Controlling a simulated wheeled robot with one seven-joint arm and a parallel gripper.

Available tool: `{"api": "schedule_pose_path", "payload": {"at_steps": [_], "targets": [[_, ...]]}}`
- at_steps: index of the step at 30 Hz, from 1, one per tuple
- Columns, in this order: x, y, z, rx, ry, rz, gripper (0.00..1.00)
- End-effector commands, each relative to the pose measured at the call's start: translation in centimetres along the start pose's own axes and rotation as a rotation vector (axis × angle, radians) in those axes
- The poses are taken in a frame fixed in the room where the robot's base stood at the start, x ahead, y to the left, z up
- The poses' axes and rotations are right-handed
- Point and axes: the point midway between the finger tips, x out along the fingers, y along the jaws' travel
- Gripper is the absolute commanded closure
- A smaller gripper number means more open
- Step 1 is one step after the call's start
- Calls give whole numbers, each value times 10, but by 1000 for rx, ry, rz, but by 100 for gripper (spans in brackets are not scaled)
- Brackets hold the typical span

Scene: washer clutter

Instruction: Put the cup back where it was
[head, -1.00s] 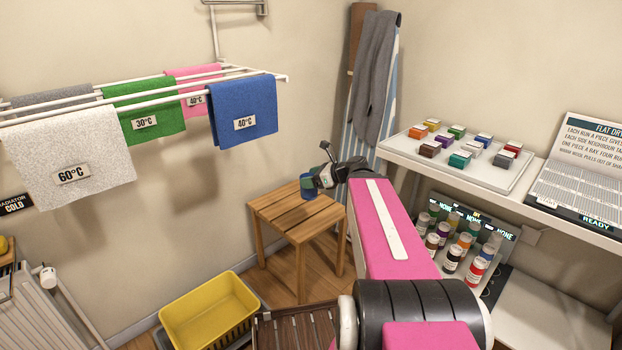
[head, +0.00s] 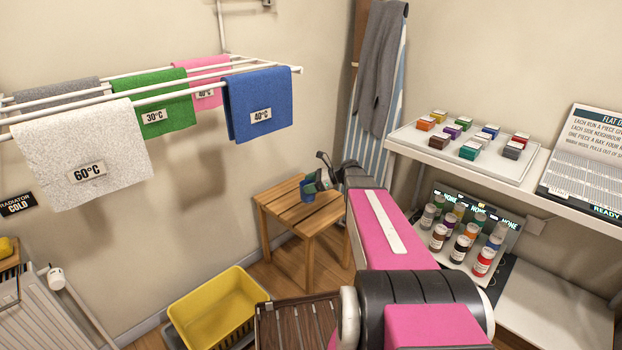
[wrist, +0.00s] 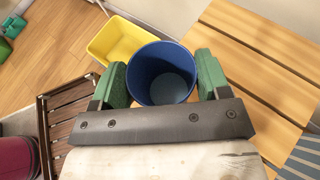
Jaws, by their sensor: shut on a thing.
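The blue cup (wrist: 161,75) is between the two green fingers of my gripper (wrist: 163,80) in the wrist view. The gripper is shut on it, one finger on each side, and I look down into its open, empty-looking mouth. In the head view the cup (head: 307,190) shows small and blue at my gripper (head: 314,184), over the wooden stool (head: 290,212). I cannot tell whether the cup's base touches the stool top. The stool's slats also show in the wrist view (wrist: 270,50) at the right.
A yellow basket (head: 222,305) stands on the floor left of the stool. A dark slatted wooden piece (head: 297,325) is in front. A drying rack with towels (head: 258,105) hangs at upper left. A striped ironing board (head: 385,130) leans behind. Shelves with bottles (head: 465,235) stand at right.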

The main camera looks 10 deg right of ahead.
Motion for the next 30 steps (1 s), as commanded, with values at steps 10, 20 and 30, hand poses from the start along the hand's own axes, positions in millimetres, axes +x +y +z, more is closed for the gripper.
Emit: {"api": "schedule_pose_path", "payload": {"at_steps": [10,20,30], "targets": [[12,-14,-22,-22,-10,52,58],[20,-14,-42,-19,-9,50,58],[33,-14,-72,-19,-10,50,58]]}}
